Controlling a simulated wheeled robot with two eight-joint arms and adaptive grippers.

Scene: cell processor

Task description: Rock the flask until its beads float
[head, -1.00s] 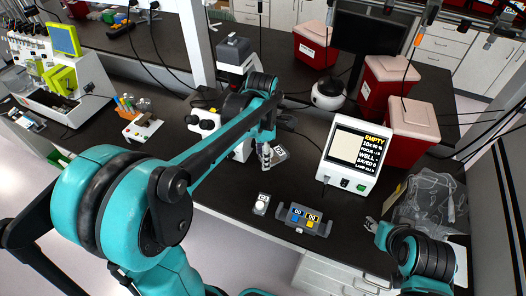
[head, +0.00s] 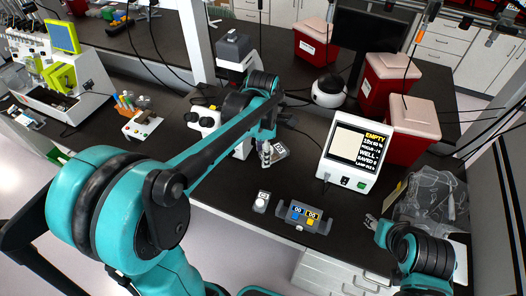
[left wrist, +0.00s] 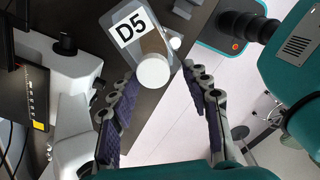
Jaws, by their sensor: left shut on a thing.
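The flask (left wrist: 125,17) with a D5 label and a round white cap (left wrist: 153,71) shows at the top of the left wrist view. In the head view the flask (head: 281,150) is small beside the microscope. My left gripper (head: 267,157) is at the flask; in the left wrist view its purple-padded fingers (left wrist: 162,80) lie on either side of the cap, shut on the flask. The beads are too small or hidden to make out. My right gripper (head: 371,221) is at the lower right, away from the flask; its jaw state is unclear.
The microscope (head: 208,118) stands left of the flask. A screen box (head: 355,155) reading EMPTY stands to the right. A small white-knobbed block (head: 261,202) and a two-button panel (head: 305,216) are near the front edge. Red bins (head: 412,132) stand behind.

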